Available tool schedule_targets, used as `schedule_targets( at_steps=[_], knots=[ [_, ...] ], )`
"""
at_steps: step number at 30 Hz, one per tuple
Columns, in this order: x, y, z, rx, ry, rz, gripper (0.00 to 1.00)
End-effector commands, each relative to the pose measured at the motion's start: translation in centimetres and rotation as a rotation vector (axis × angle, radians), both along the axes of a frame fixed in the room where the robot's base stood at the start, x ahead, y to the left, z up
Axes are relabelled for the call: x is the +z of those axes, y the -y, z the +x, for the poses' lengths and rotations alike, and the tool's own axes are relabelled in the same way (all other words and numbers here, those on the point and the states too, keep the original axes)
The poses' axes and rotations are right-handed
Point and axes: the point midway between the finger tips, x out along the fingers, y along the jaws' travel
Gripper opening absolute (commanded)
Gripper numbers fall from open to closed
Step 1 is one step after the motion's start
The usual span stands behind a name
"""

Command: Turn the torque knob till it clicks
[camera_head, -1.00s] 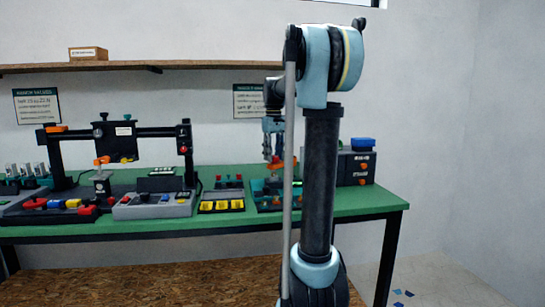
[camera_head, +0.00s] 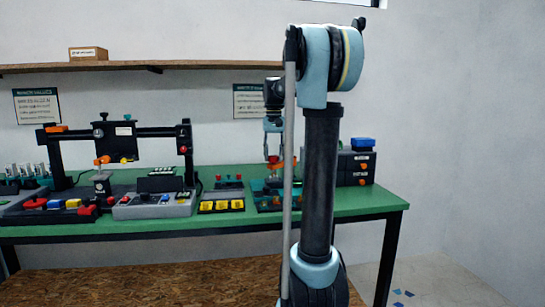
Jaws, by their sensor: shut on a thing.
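My gripper (camera_head: 273,158) reaches down over a small dark-and-teal unit (camera_head: 268,203) on the green bench, just left of my own arm column. Its fingers are shut on a small red-orange part, which looks like the torque knob (camera_head: 275,161). The part is tiny here, so its pointer and any marks cannot be read. My arm column hides the right side of the unit.
On the green bench (camera_head: 380,203), a panel with yellow switches (camera_head: 221,206) stands left of the unit. A grey control box (camera_head: 153,206) and a black gantry (camera_head: 118,133) stand further left. A dark box with a blue top (camera_head: 357,168) stands to the right.

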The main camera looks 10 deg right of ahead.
Motion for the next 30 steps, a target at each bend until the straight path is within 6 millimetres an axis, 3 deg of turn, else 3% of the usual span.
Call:
schedule_targets(
  at_steps=[13, 14, 16, 17, 30],
  knots=[
    [0.02, 0.15, 0.1, -0.011, 0.003, -0.002, 0.13],
    [0.02, 0.15, 0.1, -0.011, 0.003, -0.002, 0.39],
    [0.02, 0.14, 0.09, -0.011, 0.002, -0.002, 0.55],
    [0.02, 0.13, 0.08, -0.011, 0.002, -0.002, 0.58],
    [0.63, 0.03, 0.04, -0.009, 0.001, -0.001, 0.58]
  ],
)
